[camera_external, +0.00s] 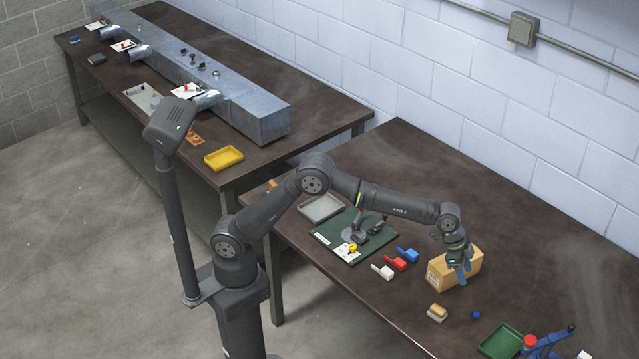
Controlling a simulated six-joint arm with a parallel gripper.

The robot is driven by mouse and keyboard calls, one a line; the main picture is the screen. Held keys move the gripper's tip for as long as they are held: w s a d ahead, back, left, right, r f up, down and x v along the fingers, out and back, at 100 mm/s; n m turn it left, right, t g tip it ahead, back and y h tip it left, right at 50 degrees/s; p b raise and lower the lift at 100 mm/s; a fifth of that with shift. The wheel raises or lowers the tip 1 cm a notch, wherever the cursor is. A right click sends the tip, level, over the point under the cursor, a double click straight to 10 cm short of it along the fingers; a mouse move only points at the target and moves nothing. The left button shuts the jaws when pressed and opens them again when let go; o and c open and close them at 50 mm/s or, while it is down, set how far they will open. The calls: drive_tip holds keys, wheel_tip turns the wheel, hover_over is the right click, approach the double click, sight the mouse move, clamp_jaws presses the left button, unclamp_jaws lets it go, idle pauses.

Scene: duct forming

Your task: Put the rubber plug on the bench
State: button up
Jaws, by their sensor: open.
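My gripper (462,271) is over the right-hand part of the near dark brown bench (430,160), pointing down. Its two blue fingertips are apart, in front of the cardboard box (476,266), and I see nothing held between them. I cannot tell for certain which thing is the rubber plug. A small round blue piece (476,315) lies on the near bench, below and right of my gripper and apart from it. Several small dark pieces (192,57) stand on top of the long metal duct (240,95) on the far bench.
A green mat (330,238) with dark tools and a grey tray (321,208) lie left on the near bench. White, red (397,263) and blue pieces are beside it. A sponge-like block (437,312) and a green tray (501,341) are in front. The bench's back is clear.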

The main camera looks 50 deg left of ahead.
drive_tip(key=n+t+h, duration=0.2)
drive_tip(key=n+h, duration=0.2)
drive_tip(key=n, duration=3.2)
approach(476, 313)
drive_tip(key=x, duration=0.4)
drive_tip(key=shift+s+d+f, duration=0.15)
drive_tip(key=shift+s+f, duration=0.05)
drive_tip(key=shift+f, duration=0.3)
drive_tip(key=shift+w+x, duration=0.15)
drive_tip(key=shift+x, duration=1.25)
drive_tip(key=shift+w+x, duration=0.15)
drive_tip(key=shift+x, duration=1.25)
drive_tip(key=shift+r, duration=0.2)
